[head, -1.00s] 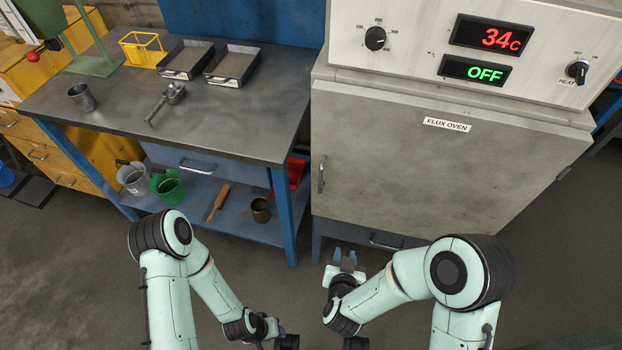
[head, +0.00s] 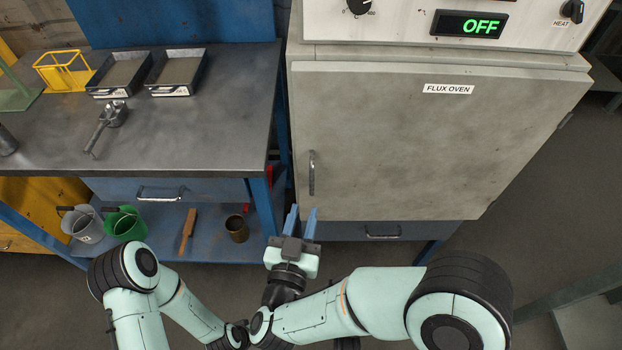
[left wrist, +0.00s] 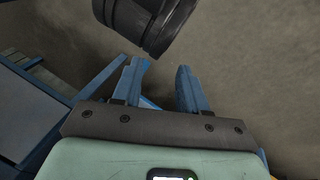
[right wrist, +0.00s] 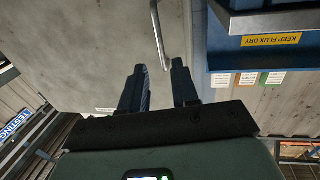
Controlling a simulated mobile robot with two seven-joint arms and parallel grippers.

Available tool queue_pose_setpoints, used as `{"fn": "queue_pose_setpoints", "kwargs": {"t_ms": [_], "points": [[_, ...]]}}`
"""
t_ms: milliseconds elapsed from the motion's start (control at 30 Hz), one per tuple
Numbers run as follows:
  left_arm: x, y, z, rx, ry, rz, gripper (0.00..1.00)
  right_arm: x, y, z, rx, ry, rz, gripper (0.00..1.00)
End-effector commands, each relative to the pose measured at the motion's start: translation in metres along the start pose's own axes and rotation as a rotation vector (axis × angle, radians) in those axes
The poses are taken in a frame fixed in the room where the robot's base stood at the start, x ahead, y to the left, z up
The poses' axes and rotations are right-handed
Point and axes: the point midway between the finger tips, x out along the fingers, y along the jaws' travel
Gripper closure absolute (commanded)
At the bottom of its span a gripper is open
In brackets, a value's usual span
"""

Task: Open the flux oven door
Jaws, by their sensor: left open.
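The flux oven (head: 450,62) stands at the right with its grey door (head: 420,150) shut. The door has an upright metal handle (head: 311,173) near its left edge. My right gripper (head: 301,212) is open and empty, just below and in front of the handle in the head view. In the right wrist view, the handle (right wrist: 158,35) shows ahead of the gap between the fingers (right wrist: 160,80), apart from them. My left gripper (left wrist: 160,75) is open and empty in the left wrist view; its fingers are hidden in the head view.
A metal-topped workbench (head: 210,130) stands left of the oven, holding two trays, a yellow basket (head: 63,73) and a metal tool (head: 105,125). Buckets (head: 125,224) sit on its lower shelf. Open floor (head: 540,190) lies right of the oven.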

Motion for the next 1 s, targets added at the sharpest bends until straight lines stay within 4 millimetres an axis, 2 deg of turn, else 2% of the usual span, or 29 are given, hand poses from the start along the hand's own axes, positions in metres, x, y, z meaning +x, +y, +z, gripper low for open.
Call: {"fn": "queue_pose_setpoints", "kwargs": {"t_ms": [33, 200, 400, 600, 900, 1000], "points": [[0.003, -0.001, -0.003, -0.001, 0.007, -0.001, 0.57, 0.013, 0.001, 0.001, 0.003, 0.001, 0.006, 0.70], [0.008, -0.003, -0.010, -0.003, 0.029, -0.003, 0.57, 0.050, 0.002, 0.001, 0.000, 0.001, 0.005, 0.70], [0.013, -0.005, -0.017, -0.005, 0.049, -0.004, 0.57, 0.083, 0.001, 0.002, 0.001, 0.000, 0.001, 0.70], [0.015, -0.006, -0.020, -0.005, 0.060, -0.005, 0.57, 0.098, 0.000, 0.001, -0.001, 0.000, -0.001, 0.70], [0.015, -0.006, -0.021, -0.005, 0.062, -0.005, 0.57, 0.099, 0.000, 0.001, -0.001, 0.000, -0.002, 0.70], [0.015, -0.006, -0.021, -0.005, 0.062, -0.005, 0.57, 0.099, 0.000, 0.001, -0.001, -0.001, -0.002, 1.00]]}}
